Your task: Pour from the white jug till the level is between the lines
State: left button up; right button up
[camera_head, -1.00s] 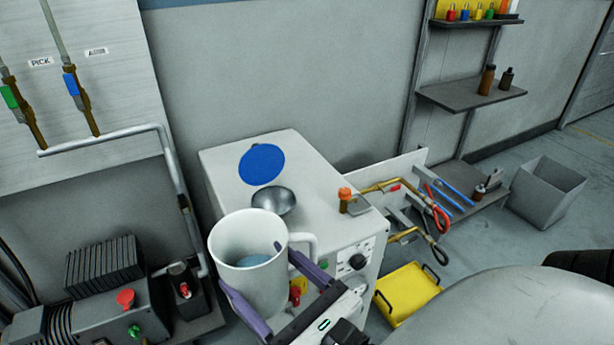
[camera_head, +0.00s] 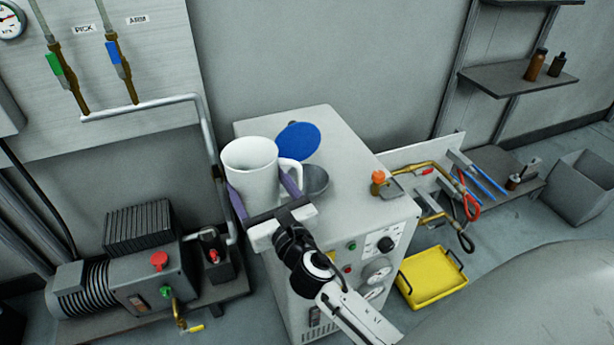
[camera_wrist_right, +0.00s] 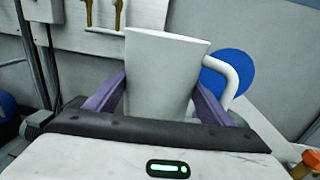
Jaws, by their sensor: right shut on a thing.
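The white jug (camera_head: 252,172) is held up above the left part of the grey cabinet top, close to upright in the head view. My right gripper (camera_head: 265,198) is shut on it, with purple fingers on both sides of its body. In the right wrist view the jug (camera_wrist_right: 162,80) stands between the fingers, its handle to the right. A metal bowl (camera_head: 314,180) sits on the cabinet top behind the jug's handle and is partly hidden. Level lines and the liquid inside the jug cannot be made out now. My left gripper is not in view.
A blue disc (camera_head: 298,140) is on the cabinet top (camera_head: 345,150) behind the bowl. An orange-capped fitting (camera_head: 378,181) stands at its right edge. A pump (camera_head: 140,275) is at lower left, a yellow tray (camera_head: 432,278) at lower right.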

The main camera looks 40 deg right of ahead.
aim_at(275, 164)
jog(key=shift+r, duration=0.25)
jog(key=shift+s+d+r+m+p, duration=0.1)
jog(key=shift+d+r+m+p, duration=0.15)
jog(key=shift+m, duration=0.35)
jog(key=shift+d+r+m+p, duration=0.1)
jog(key=shift+r+m, duration=0.25)
jog(key=shift+m, duration=0.25)
jog(key=shift+d+r+m+p, duration=0.55)
jog(key=shift+r+m, duration=0.25)
jog(key=shift+m, duration=0.4)
jog(key=shift+s+d+r+m+p, duration=0.1)
jog(key=shift+d+r+m+p, duration=0.25)
jog(key=shift+d+r+m, duration=0.25)
jog(key=shift+s+d+r+m+p, duration=0.1)
jog(key=shift+d+r+m+p, duration=0.3)
jog(key=shift+m, duration=0.4)
jog(key=shift+a+f+m+b, duration=0.1)
jog(key=shift+f+m+b, duration=0.15)
jog(key=shift+b, duration=0.2)
jog(key=shift+m, duration=0.45)
jog(key=shift+r+m, duration=0.1)
jog(key=shift+m, duration=0.2)
jog(key=shift+m, duration=0.7)
